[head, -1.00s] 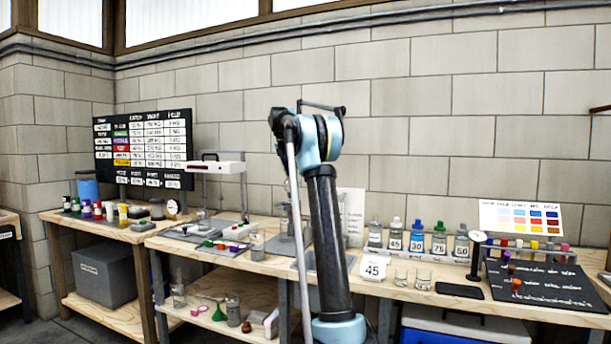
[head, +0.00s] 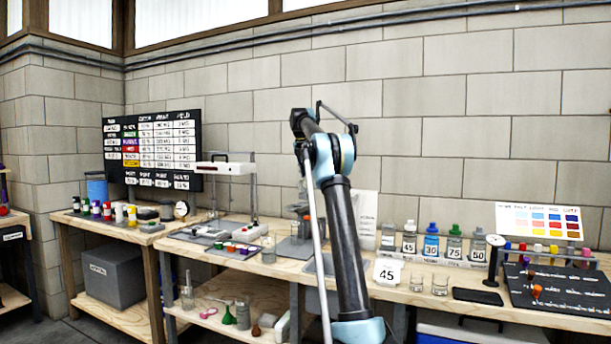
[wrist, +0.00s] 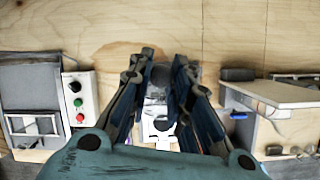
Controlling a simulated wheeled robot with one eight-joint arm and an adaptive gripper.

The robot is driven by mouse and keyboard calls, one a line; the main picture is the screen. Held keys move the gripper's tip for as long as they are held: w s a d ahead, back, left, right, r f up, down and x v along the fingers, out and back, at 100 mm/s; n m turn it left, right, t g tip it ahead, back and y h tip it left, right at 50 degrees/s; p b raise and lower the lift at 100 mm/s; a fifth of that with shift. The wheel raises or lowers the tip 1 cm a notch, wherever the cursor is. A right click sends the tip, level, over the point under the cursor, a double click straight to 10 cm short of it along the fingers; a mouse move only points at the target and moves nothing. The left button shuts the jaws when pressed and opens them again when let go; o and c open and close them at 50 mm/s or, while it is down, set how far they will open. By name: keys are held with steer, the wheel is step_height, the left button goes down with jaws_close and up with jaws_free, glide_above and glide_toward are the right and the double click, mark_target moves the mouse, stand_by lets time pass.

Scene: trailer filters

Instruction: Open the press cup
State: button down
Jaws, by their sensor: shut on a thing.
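In the wrist view, my gripper (wrist: 162,70) reaches over the wooden bench, its two fingers on either side of a dark grey rounded piece (wrist: 160,76). It is shut on that piece, probably part of the press cup, though the fingers hide much of it. Just below it, between the fingers, is a pale metal fixture (wrist: 158,122) with a dark round spot. In the head view, my arm covers part of the bench, and I cannot make out the gripper clearly. A grey stand with an orange part (head: 303,208) shows left of the arm.
A white control box (wrist: 81,103) with a black knob and green and red buttons is left in the wrist view.

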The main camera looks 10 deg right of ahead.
steer(key=shift+w+d, duration=0.15)
steer(key=c, duration=1.5)
jaws_free()
steer(key=v, duration=1.1)
steer(key=shift+r, duration=0.35)
steer(key=shift+s, duration=0.2)
